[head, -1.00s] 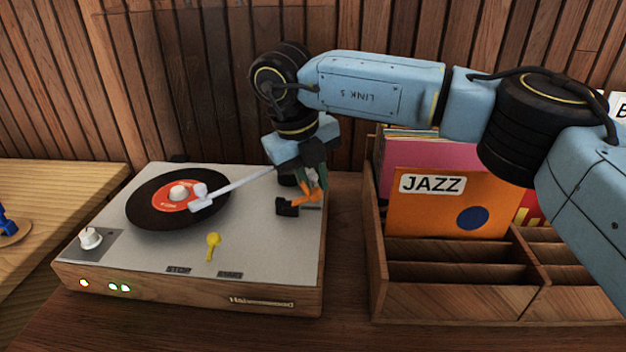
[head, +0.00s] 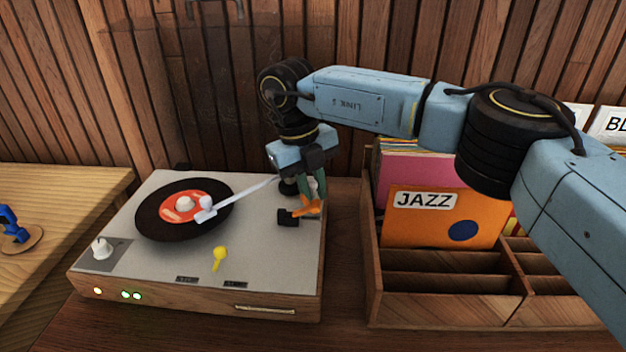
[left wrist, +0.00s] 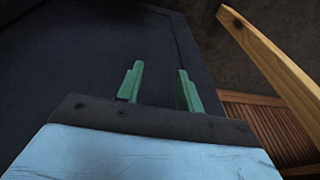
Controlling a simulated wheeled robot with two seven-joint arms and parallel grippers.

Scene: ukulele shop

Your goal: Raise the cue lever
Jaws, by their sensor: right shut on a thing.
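The record player (head: 140,262) stands on the table with a black record (head: 152,226) with a red label on it. Its white tonearm (head: 240,196) reaches over the record, its head near the label; I cannot tell whether it touches. At the right rear of the deck is the cue lever (head: 309,207), orange, beside a small black block (head: 288,217). My right gripper (head: 313,200) points down from above and is shut on the lever; its green fingers partly hide it. My left gripper (left wrist: 161,88) shows in the left wrist view, open and empty.
A yellow lever (head: 219,256) stands near the front of the deck, and a white knob (head: 101,248) at front left. A wooden record crate (head: 430,305) with a JAZZ sleeve (head: 440,222) stands close at right. A blue object (head: 12,224) is at far left.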

